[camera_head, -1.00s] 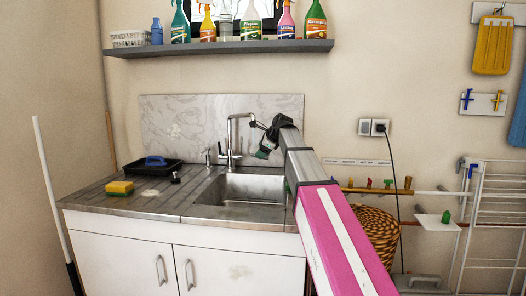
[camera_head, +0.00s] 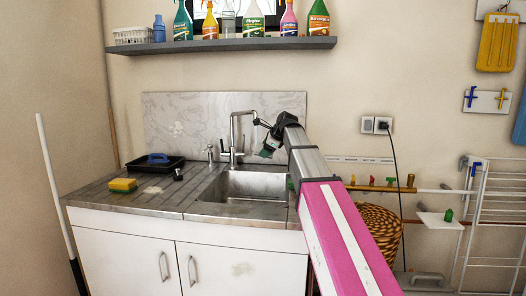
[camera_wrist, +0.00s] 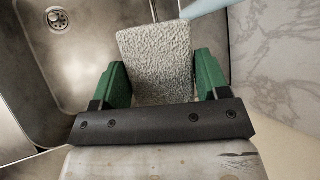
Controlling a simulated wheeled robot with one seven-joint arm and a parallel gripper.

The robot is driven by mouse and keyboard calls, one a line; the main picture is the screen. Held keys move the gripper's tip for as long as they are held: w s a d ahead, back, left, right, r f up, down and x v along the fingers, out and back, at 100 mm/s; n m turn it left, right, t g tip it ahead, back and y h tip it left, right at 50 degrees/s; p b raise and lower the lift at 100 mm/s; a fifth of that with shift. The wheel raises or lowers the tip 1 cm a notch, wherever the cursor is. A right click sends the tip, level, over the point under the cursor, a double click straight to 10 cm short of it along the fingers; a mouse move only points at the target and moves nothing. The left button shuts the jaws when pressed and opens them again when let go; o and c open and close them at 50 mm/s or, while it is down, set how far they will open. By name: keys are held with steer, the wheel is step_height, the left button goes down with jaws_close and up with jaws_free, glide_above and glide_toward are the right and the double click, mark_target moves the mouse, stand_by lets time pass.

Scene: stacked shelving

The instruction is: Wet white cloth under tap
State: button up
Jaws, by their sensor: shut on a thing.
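The white cloth (camera_wrist: 155,62), greyish and rough, is between the green fingers of my gripper (camera_wrist: 157,82) in the wrist view. My gripper is shut on it. In the head view my gripper (camera_head: 267,152) is over the back right of the steel sink, just right of the tap (camera_head: 234,138). The cloth is too small to make out there. In the wrist view a pale blue bar or stream (camera_wrist: 204,8) crosses beside the cloth's top edge; I cannot tell if it is water or the spout.
The sink (camera_head: 245,184) is set in a grey worktop, and its drain (camera_wrist: 58,19) shows in the wrist view. A yellow sponge (camera_head: 123,185) and a black tray (camera_head: 155,164) lie on the left. A shelf (camera_head: 220,44) with bottles hangs above. A drying rack (camera_head: 490,210) stands right.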

steer(key=s, duration=0.2)
steer(key=s+d, duration=0.1)
steer(key=s, duration=0.2)
steer(key=shift+s, duration=0.15)
stand_by(1.4)
steer(key=s+d+r, duration=0.1)
steer(key=s+r, duration=0.3)
steer(key=s, duration=0.1)
stand_by(0.5)
steer(key=shift+d, duration=0.1)
stand_by(0.4)
